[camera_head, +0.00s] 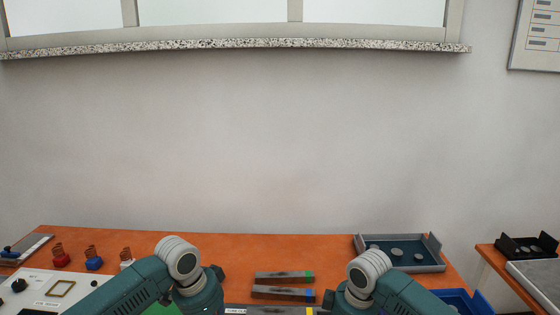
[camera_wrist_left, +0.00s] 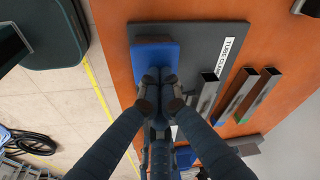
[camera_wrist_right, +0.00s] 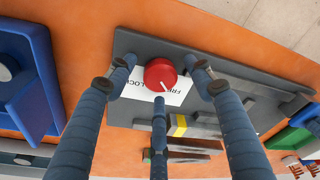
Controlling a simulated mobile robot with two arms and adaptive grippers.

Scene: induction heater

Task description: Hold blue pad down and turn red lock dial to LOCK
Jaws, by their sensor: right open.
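The blue pad (camera_wrist_left: 155,52) lies on a dark grey fixture plate (camera_wrist_left: 200,40) in the left wrist view. My left gripper (camera_wrist_left: 160,76) has its fingertips together over the pad's lower edge; whether they touch or press it I cannot tell. The red lock dial (camera_wrist_right: 160,74) sits on the grey plate in the right wrist view, over a white label (camera_wrist_right: 178,92) reading FREE and LOCK. The dial's white mark points down and slightly right, nearer the word FREE. My right gripper (camera_wrist_right: 160,72) is open, with a finger on each side of the dial. Both grippers are hidden in the head view.
Several metal bars with coloured ends (camera_head: 284,277) lie on the orange table (camera_head: 240,248). A grey tray with round pieces (camera_head: 425,262) stands at the right, with a blue bin (camera_head: 470,302) in front. A white panel with a dial and springs stands at the left.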

